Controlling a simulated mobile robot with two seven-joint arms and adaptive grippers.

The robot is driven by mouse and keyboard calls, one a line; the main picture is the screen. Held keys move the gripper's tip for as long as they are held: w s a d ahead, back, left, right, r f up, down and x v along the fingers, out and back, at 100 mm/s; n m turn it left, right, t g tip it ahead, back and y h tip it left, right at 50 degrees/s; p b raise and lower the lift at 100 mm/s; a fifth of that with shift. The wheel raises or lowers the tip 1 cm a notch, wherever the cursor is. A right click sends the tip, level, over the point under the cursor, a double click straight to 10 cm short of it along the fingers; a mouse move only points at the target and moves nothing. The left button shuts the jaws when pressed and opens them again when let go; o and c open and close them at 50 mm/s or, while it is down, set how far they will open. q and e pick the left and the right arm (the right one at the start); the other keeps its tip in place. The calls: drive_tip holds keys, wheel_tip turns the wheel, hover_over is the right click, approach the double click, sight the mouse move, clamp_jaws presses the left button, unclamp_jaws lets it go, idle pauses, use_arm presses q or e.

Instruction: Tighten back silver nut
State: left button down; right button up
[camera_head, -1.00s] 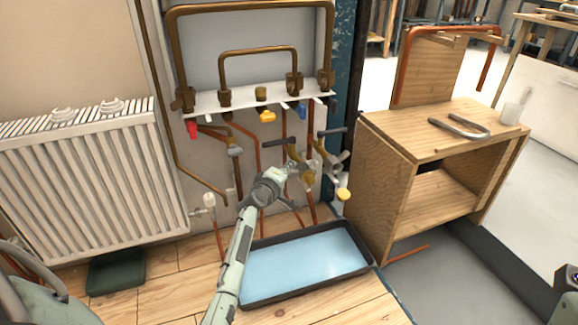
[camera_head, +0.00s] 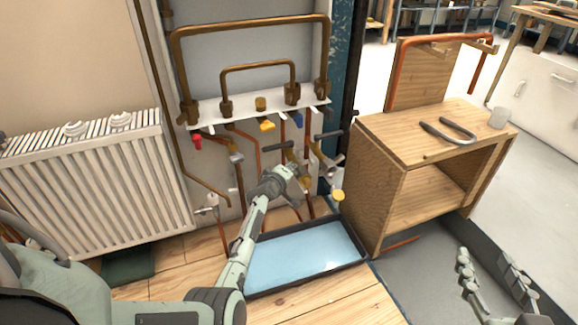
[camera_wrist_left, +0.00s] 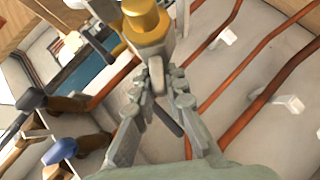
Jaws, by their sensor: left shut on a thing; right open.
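My left gripper (camera_head: 292,180) is at the valve group on the pipes below the white shelf. In the left wrist view its fingers (camera_wrist_left: 157,85) are closed around a silver fitting (camera_wrist_left: 150,50), which appears to be the silver nut. A yellow cap (camera_wrist_left: 147,20) sits on the fitting's other end. The fingers hide part of the grip, so the nut's exact seating cannot be told. My right gripper (camera_head: 497,283) is open and empty at the lower right, away from the pipes.
A black tray with blue inside (camera_head: 305,257) lies on the floor below the valves. Copper pipes (camera_wrist_left: 220,95) and dark valve handles (camera_head: 327,135) crowd the left gripper. A white radiator (camera_head: 90,190) stands left. A wooden cabinet (camera_head: 372,190) with a grey U-shaped piece (camera_head: 450,133) stands right.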

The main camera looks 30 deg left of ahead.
use_arm(q)
drive_tip(key=shift+d+f, duration=0.1)
drive_tip(key=shift+d, duration=0.3)
use_arm(e)
drive_tip(key=shift+s+d+f+g, duration=0.1)
drive_tip(key=shift+d+f+g, duration=0.1)
drive_tip(key=shift+f, duration=0.2)
drive_tip(key=shift+s+d+f+g, duration=0.1)
drive_tip(key=shift+f+g, duration=0.1)
drive_tip(key=shift+f, duration=0.2)
